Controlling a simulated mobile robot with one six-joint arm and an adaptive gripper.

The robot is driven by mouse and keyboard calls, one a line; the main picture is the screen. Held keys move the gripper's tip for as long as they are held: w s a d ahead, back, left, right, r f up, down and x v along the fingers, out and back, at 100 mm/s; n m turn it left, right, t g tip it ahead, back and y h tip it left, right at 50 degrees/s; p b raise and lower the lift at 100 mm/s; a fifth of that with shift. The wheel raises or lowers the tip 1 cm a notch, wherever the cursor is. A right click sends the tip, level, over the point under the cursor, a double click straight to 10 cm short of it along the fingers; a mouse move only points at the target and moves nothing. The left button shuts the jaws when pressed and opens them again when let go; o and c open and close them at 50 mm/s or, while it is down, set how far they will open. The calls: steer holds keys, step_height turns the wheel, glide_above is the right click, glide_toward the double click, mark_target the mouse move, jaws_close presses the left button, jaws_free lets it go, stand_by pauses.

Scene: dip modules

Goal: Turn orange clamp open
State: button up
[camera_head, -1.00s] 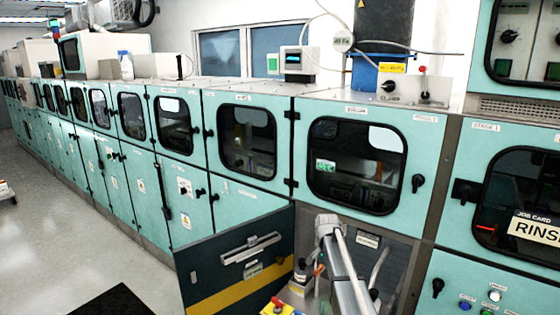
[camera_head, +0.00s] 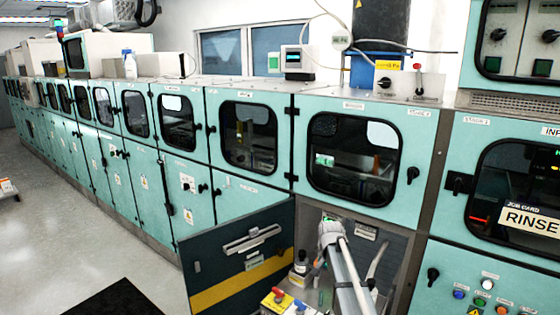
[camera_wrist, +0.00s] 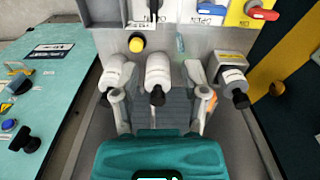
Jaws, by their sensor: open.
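In the wrist view a small patch of orange (camera_wrist: 212,99), likely part of the orange clamp, shows beside my gripper's right finger. The rest of it is hidden, so I cannot tell its turn. My gripper (camera_wrist: 160,100) is open, its two grey fingers spread above the teal body at the bottom. White cylinders with dark ends stand beyond and between the fingers, the middle one (camera_wrist: 158,76) nearly centred. I cannot tell whether a finger touches the clamp. In the head view my arm reaches into the open lower cabinet (camera_head: 385,245) and hides the work area.
The dark cabinet door (camera_head: 235,262) with a yellow band stands open on the left. A yellow box with a red handle (camera_head: 277,292) and a blue handle (camera_head: 299,304) are low in front. In the wrist view a teal panel (camera_wrist: 50,60) with knobs lies left.

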steer(key=s+f+n+b, duration=0.2)
steer(key=s+n, duration=0.1)
steer(key=s, duration=0.9)
steer(key=s+f+n+b, duration=0.1)
steer(key=s+f+n, duration=0.1)
steer(key=s, duration=1)
steer(key=shift+s+d+n+b, duration=0.2)
steer(key=shift+d+n+b, duration=0.25)
steer(key=shift+n, duration=0.15)
